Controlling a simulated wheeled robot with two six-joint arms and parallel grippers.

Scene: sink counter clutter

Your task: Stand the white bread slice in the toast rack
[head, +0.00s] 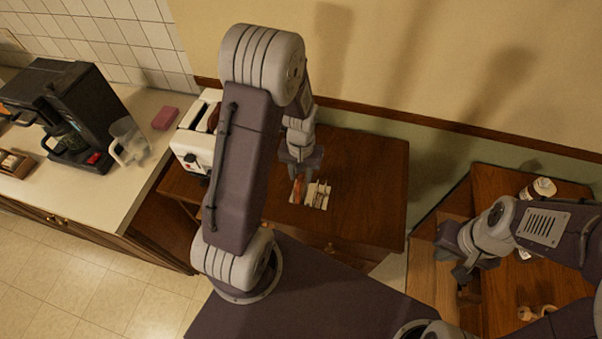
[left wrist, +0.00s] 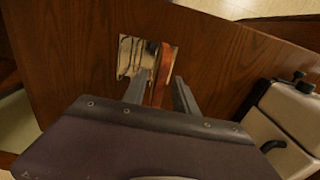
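The toast rack (head: 319,195) is a small metal rack on the brown wooden table, below my left gripper (head: 299,175). It also shows in the left wrist view (left wrist: 130,57). A bread slice (left wrist: 161,78) with a brown crust edge stands on edge at one end of the rack; in the head view it is a narrow orange-brown strip (head: 297,190). Its white faces are hardly visible. My left gripper (left wrist: 161,80) has its fingers either side of the slice, with gaps showing. How deep the slice sits is hidden. My right gripper (head: 458,262) is far right, away from the rack.
A white toaster (head: 190,148) stands left of the rack and shows in the left wrist view (left wrist: 283,125). The counter holds a coffee machine (head: 75,112), a clear jug (head: 128,142) and a pink sponge (head: 165,118). The wooden table (head: 365,180) is clear right of the rack.

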